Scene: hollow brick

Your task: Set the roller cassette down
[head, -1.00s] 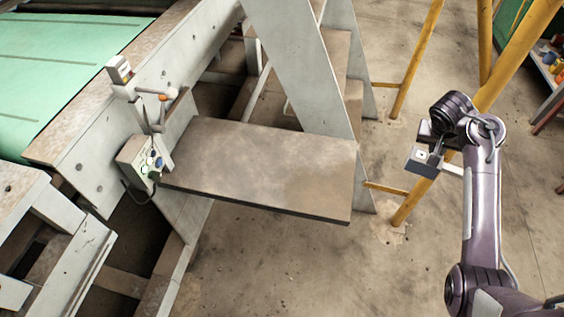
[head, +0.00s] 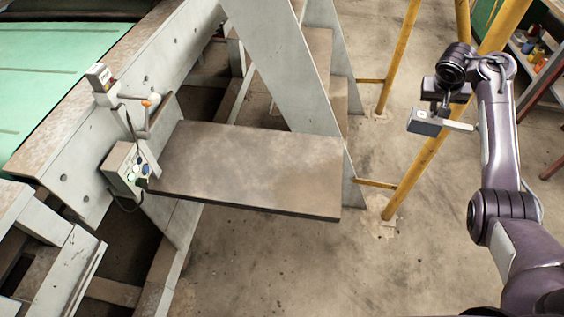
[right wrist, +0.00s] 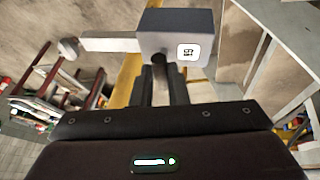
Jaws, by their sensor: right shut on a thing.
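The roller cassette is a small blue-grey box (head: 424,122) with a pale bar sticking out to the right, in the head view. In the right wrist view the box (right wrist: 198,18) carries a white label, and its pale bar (right wrist: 110,42) points left. My right gripper (head: 440,107) is shut on the cassette and holds it in the air, right of the brown tabletop (head: 245,170) and clear of it. In the right wrist view the gripper's dark fingers (right wrist: 160,84) meet the underside of the box. My left gripper is not in view.
A control box with buttons (head: 129,170) stands at the tabletop's left edge. A slanted grey frame leg (head: 280,65) rises behind the tabletop. Yellow posts (head: 408,165) stand near the held cassette. A shelf with coloured items (head: 535,55) is at the far right. The tabletop is bare.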

